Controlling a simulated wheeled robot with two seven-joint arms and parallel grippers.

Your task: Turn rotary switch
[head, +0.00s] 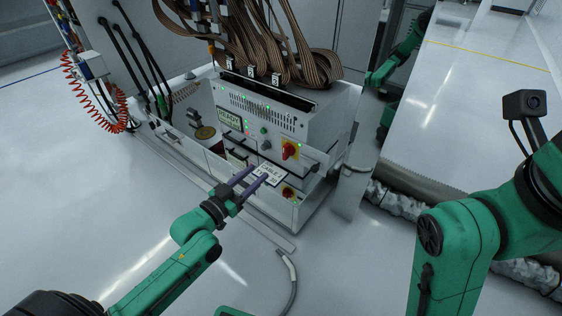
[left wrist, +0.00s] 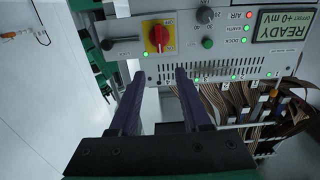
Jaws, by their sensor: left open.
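A red rotary switch (head: 289,150) on a yellow plate sits on the front panel of the grey test unit (head: 262,112). My left gripper (head: 258,174) is open and empty, in front of the unit and below and left of the upper switch in the head view. In the left wrist view, a red switch (left wrist: 158,37) shows beyond and above the gap between my open fingertips (left wrist: 159,76), with no contact visible. My right arm shows at the right, but its gripper is out of view.
Brown ribbon cables (head: 262,40) hang onto the unit's top. A front handle (head: 318,163) juts out near the upper switch. A grey cable (head: 289,275) lies on the otherwise clear floor in front.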

